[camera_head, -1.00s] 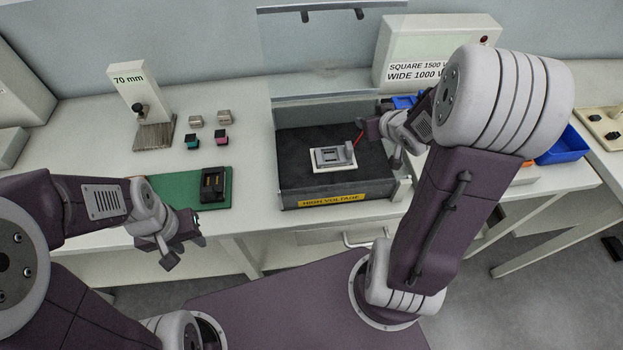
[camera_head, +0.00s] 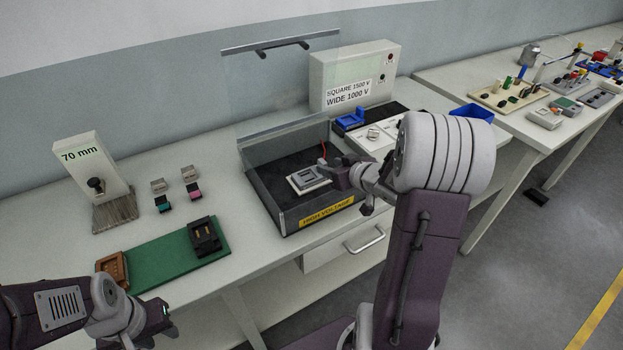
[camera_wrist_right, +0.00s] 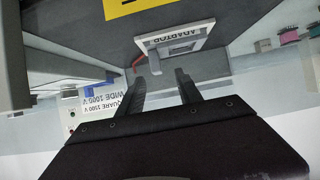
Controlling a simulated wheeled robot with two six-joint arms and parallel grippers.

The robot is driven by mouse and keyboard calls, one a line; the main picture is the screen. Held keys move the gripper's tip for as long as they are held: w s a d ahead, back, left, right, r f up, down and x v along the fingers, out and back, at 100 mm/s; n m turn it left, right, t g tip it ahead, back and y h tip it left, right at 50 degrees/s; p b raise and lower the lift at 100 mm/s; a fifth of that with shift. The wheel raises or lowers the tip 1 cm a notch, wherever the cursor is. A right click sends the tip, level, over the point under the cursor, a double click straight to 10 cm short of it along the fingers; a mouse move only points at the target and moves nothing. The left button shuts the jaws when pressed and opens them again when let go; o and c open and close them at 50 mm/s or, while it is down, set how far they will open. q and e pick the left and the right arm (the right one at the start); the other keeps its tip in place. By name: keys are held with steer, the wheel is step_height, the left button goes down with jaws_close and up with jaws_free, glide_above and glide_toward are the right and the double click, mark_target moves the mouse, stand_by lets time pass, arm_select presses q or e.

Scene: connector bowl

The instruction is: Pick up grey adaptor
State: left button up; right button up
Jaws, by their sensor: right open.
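A grey fixture on a white plate (camera_head: 310,178) lies in the dark high-voltage box. In the right wrist view the plate (camera_wrist_right: 205,30) reads "ADAPTOR", and a small grey upright part (camera_wrist_right: 154,62) stands by its edge. My right gripper (camera_head: 330,172) is at the plate's right side in the head view. In the wrist view its open jaws (camera_wrist_right: 162,84) are apart, with nothing seen held between them. Two small grey blocks (camera_head: 159,185) (camera_head: 189,173) stand on the bench. My left gripper (camera_head: 158,322) is low at the left, its jaws unclear.
The box has dark walls (camera_head: 262,202) and a raised clear lid (camera_head: 280,85). A green mat (camera_head: 158,262) with a black holder (camera_head: 204,237) lies left of it.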

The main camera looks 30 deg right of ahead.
mark_target(323, 162)
steer(key=x, duration=0.3)
steer(key=b+x, duration=0.1)
steer(key=shift+w+d, duration=0.2)
steer(key=shift+d, duration=0.05)
steer(key=shift+w+f, duration=0.15)
steer(key=shift+w, duration=0.2)
steer(key=shift+s, duration=0.1)
steer(key=shift+c, duration=1.2)
jaws_close()
steer(key=shift+r, duration=0.2)
steer(key=r+p, duration=0.2)
steer(key=r, duration=0.1)
steer(key=r+p, duration=0.1)
steer(key=r, duration=0.1)
steer(key=shift+d, duration=0.25)
steer(key=w+d+r+p, duration=0.4)
steer(key=d+r+p, duration=0.1)
steer(key=d, duration=0.5)
steer(key=shift+w+d+r+p, duration=0.2)
steer(key=shift+r+p, duration=0.2)
steer(key=shift+p, duration=0.15)
